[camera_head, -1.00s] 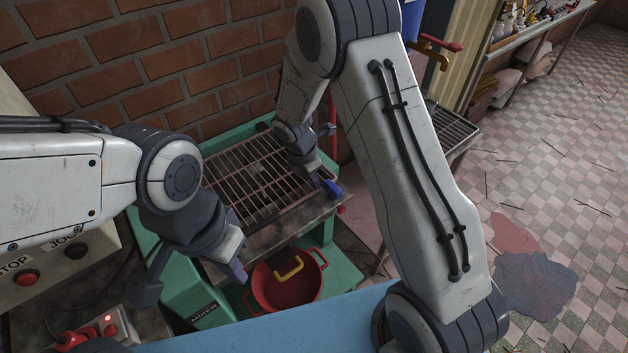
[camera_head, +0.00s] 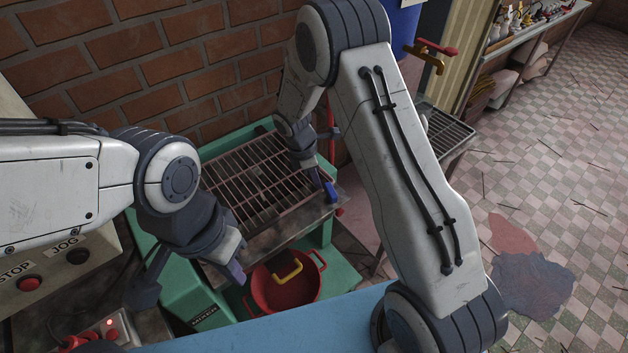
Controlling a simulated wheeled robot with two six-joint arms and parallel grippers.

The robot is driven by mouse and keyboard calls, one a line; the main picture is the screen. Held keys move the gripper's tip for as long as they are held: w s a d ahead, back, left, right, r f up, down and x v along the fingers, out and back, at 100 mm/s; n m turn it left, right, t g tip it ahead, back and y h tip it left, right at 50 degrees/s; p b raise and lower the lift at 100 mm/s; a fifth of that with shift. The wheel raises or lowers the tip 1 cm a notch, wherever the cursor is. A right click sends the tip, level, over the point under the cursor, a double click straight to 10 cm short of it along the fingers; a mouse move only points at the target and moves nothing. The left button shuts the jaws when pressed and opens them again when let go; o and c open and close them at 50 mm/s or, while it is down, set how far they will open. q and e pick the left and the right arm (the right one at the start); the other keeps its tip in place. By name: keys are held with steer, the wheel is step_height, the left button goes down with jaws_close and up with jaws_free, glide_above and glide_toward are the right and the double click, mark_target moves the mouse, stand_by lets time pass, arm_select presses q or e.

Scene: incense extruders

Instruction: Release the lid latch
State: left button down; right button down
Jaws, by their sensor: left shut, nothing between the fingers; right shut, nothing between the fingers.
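A brown barred lid (camera_head: 250,185) lies over the top of the green machine (camera_head: 345,272). A small blue piece, which looks like the latch handle (camera_head: 330,192), stands at the lid's right front corner. My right gripper (camera_head: 320,182) is shut at that corner, right beside the blue piece; I cannot tell whether they touch. My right arm hides part of the machine's right side. My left gripper (camera_head: 236,272) is shut and empty, in front of the machine's left front edge, left of the red pot.
A red pot (camera_head: 285,290) with a yellow handle sits below the lid at the machine's front. A control box with STOP (camera_head: 28,284) and JOG (camera_head: 77,257) buttons is at the left. A brick wall (camera_head: 150,60) closes off the back. Open tiled floor (camera_head: 560,190) lies right.

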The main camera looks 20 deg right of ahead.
steer(key=m, duration=0.1)
steer(key=d+m, duration=0.1)
steer(key=shift+w+d+m+g, duration=0.1)
steer(key=shift+w+m+g, duration=0.2)
steer(key=shift+m+g, duration=0.1)
steer(key=m, duration=0.1)
steer(key=d+m, duration=0.1)
steer(key=m, duration=0.1)
steer(key=shift+w+d+m+g+y, duration=0.15)
steer(key=shift+d+m+g+y, duration=0.15)
steer(key=shift+g, duration=0.1)
steer(key=m, duration=0.2)
steer(key=d+m, duration=0.1)
steer(key=d+m+y, duration=0.1)
steer(key=m, duration=0.1)
steer(key=shift+s+d+m+g+p, duration=0.15)
steer(key=shift+s+m+g+p, duration=0.15)
steer(key=shift+s+g, duration=0.1)
steer(key=shift+d, duration=0.15)
steer(key=shift+s+d, duration=0.1)
